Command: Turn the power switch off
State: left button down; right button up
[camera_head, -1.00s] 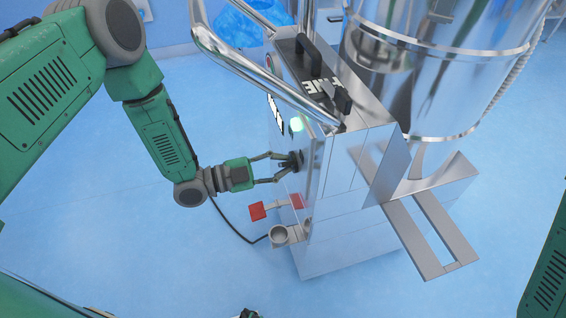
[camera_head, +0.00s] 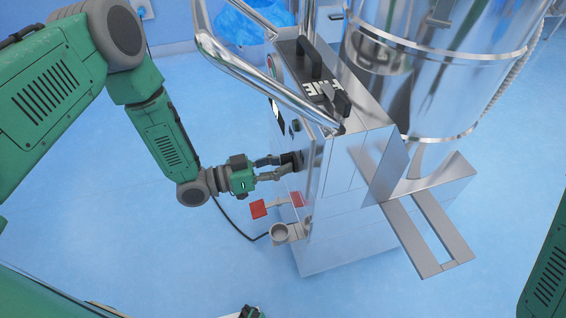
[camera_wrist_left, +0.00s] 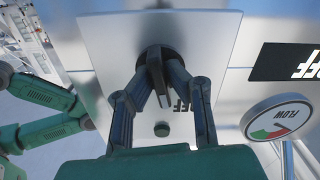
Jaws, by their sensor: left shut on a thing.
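The power switch is a dark knob on the panel of the steel machine (camera_head: 345,190). My left gripper (camera_head: 283,166) reaches it from the left in the head view, with its fingers at the knob. In the left wrist view the knob (camera_wrist_left: 154,58) has a raised bar, and the gripper (camera_wrist_left: 160,82) is shut on it, one finger on each side. A finger partly hides a label whose letters "FF" show.
A bent steel handle rail (camera_head: 250,70) passes above my left gripper. A red part (camera_head: 258,208) and a small steel cup (camera_head: 281,233) sit below it. A flow gauge (camera_wrist_left: 277,118) shows in the wrist view. Blue floor is clear at left.

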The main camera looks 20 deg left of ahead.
pick_arm(q)
jog(key=n, duration=0.6)
jog(key=shift+s+a+f+n, duration=0.1)
jog(key=shift+s+f+n, duration=0.1)
jog(key=shift+f+n, duration=0.1)
dwell(0.3)
jog(key=c, duration=1.6)
grip_release()
jog(key=shift+w, duration=0.15)
jog(key=shift+r, duration=0.15)
jog(key=v, duration=1.2)
